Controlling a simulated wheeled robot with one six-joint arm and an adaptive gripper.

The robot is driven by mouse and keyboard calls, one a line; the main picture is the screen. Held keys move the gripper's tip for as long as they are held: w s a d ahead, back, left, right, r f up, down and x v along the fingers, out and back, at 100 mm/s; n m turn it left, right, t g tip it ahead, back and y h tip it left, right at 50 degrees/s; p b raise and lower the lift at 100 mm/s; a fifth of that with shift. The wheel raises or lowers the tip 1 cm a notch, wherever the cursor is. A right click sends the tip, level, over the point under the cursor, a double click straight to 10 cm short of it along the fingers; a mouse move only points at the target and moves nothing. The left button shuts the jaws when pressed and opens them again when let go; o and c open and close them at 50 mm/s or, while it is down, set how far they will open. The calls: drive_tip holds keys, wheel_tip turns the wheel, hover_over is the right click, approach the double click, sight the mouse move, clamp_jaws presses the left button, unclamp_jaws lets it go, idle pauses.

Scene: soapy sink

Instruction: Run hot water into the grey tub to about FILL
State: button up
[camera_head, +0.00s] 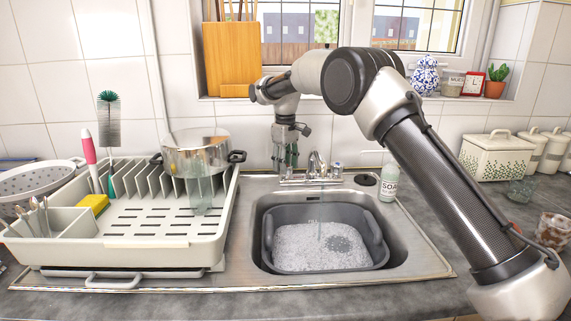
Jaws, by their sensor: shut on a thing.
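The grey tub (376,240) sits in the steel sink basin (262,212). White suds (310,258) cover most of its floor, with a darker patch at the right. A small FILL mark shows on its back wall. The chrome tap (316,166) stands behind the basin. A thin, faint water stream (321,222) appears to fall from its spout into the tub. The right tap handle (337,168) is free. My gripper (286,164) points down at the left of the tap, with its fingers shut around the left handle, which they mostly hide.
A dish rack (150,255) with a steel pot (196,155), a glass, brushes and a yellow sponge fills the left counter. A soap bottle (388,187) stands behind the basin at the right. Canisters and a patterned bread box (495,157) stand farther right. My arm crosses the right side.

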idle(0.4)
drive_tip(key=o, duration=1)
drive_tip(key=shift+o, duration=0.2)
wheel_tip(320, 180, up, 12)
